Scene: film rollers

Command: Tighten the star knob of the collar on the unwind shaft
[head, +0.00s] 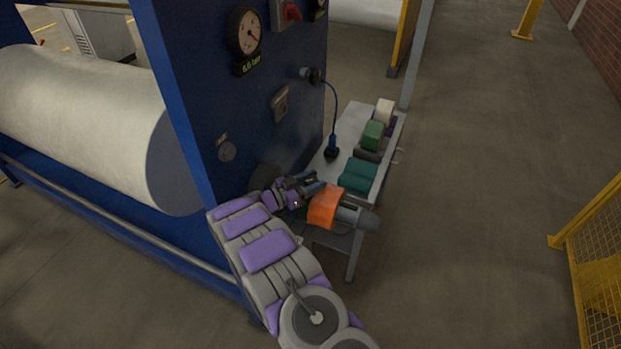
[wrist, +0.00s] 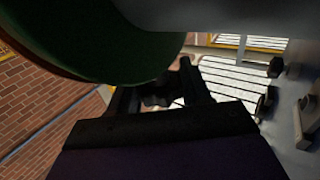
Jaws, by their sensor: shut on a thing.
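The unwind shaft (head: 350,214) sticks out to the right from the blue machine, with a dark end. My gripper (head: 312,186) is at the shaft, just left of the orange wrap. In the wrist view, the two dark fingers of my gripper (wrist: 158,88) stand on either side of the dark star knob (wrist: 157,97) and are shut on it. A dark green round part (wrist: 130,50), seemingly the collar, fills the upper left of that view. The knob is mostly hidden in the head view.
The blue machine panel (head: 240,120) with gauges stands close left of my gripper. A grey cart (head: 349,121) holding green and teal things stands behind the shaft. A white roll (head: 90,120) lies at left. The floor at right is clear up to a yellow fence (head: 590,260).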

